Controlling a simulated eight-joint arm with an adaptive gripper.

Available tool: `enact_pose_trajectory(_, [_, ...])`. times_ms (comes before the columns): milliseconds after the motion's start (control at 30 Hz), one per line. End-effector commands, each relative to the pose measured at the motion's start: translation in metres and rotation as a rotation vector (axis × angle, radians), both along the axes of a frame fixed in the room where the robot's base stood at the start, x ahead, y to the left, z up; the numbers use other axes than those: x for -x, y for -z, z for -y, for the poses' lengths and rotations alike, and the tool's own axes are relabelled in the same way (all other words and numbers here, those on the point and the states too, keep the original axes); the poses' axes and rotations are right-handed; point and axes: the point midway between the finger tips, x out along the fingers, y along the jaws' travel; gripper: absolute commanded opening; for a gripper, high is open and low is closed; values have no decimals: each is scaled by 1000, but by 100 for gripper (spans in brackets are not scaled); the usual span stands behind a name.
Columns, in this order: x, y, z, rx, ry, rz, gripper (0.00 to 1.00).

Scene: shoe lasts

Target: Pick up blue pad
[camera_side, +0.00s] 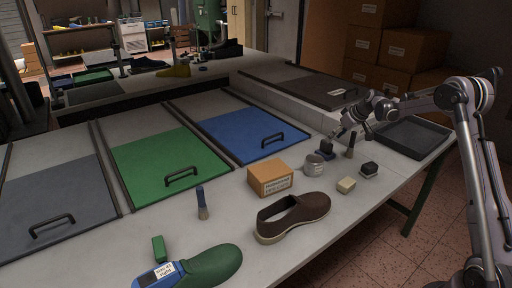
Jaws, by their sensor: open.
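The blue pad (326,147) appears as a small dark blue block on the grey worktable, at the right-centre of the side view, just behind a silver roll (313,166). My gripper (338,137) comes in from the right and is open. Its fingertips are just above and to the right of the blue pad. I cannot tell whether they touch it. Nothing is seen held between them.
A brush (349,148) stands close to the right of my gripper. A dark block (369,169), a cream block (346,185), a cardboard box (270,178) and a brown shoe (292,217) lie nearer the front. A dark tray (412,136) sits at right.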

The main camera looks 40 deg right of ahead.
Motion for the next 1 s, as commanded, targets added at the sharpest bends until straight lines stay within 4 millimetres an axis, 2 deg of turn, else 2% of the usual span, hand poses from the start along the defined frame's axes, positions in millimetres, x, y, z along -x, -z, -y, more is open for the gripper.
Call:
enact_pose_trajectory(100, [-9, 13, 0, 1, -1, 0, 47])
enact_pose_trajectory(367, [-16, 26, 0, 1, 1, 0, 47])
enact_pose_trajectory(700, [-36, 61, 3, 1, 0, 0, 47])
enact_pose_trajectory(1000, [-40, 68, 3, 1, 1, 1, 47])
